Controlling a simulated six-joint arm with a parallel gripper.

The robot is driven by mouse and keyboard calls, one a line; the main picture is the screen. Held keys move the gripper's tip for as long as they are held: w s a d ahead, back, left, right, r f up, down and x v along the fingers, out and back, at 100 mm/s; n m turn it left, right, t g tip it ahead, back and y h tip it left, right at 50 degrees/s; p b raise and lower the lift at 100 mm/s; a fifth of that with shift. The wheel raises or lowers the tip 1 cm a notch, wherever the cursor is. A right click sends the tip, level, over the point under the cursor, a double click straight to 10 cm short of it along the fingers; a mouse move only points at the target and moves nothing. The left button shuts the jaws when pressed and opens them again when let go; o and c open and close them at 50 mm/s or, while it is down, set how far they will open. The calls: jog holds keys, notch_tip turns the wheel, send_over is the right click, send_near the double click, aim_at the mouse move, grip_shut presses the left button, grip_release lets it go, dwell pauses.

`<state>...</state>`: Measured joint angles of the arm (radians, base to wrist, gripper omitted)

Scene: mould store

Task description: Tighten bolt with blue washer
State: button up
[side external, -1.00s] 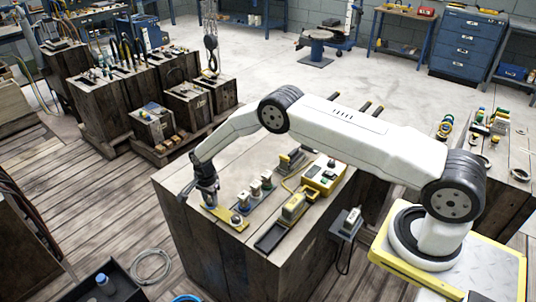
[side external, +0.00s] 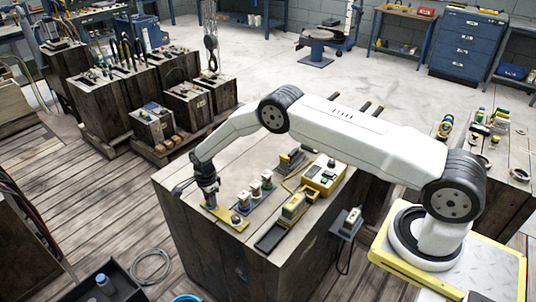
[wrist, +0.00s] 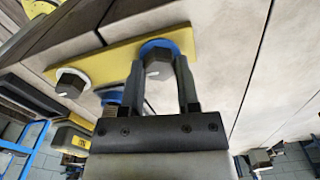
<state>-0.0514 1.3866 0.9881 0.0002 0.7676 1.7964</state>
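A yellow plate (wrist: 112,57) carries two dark bolts in the wrist view. One bolt head (wrist: 158,66) sits on a blue washer (wrist: 158,45), the other (wrist: 71,84) on a white washer (wrist: 60,74). The yellow plate (side external: 229,221) lies near the front left corner of the wooden block in the side view. My gripper (wrist: 160,68) has its fingers on either side of the blue-washer bolt head, with very little space between. I cannot tell whether they press on it. In the side view my gripper (side external: 209,203) points down at the plate's far left end.
A blue strip with small upright parts (side external: 254,190), a black tray (side external: 270,238) and a yellow box (side external: 324,176) stand right of the plate on the wooden block (side external: 205,240). The block's left edge is close to my gripper. A blue-collared part (wrist: 112,97) shows beside my left finger.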

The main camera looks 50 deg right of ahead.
jog(key=o, duration=0.4)
jog(key=shift+w+d+r, duration=0.1)
jog(key=shift+r, duration=0.15)
jog(key=shift+c, duration=0.2)
jog(key=shift+o, duration=0.5)
jog(key=shift+f, duration=0.15)
jog(key=shift+r, duration=3.95)
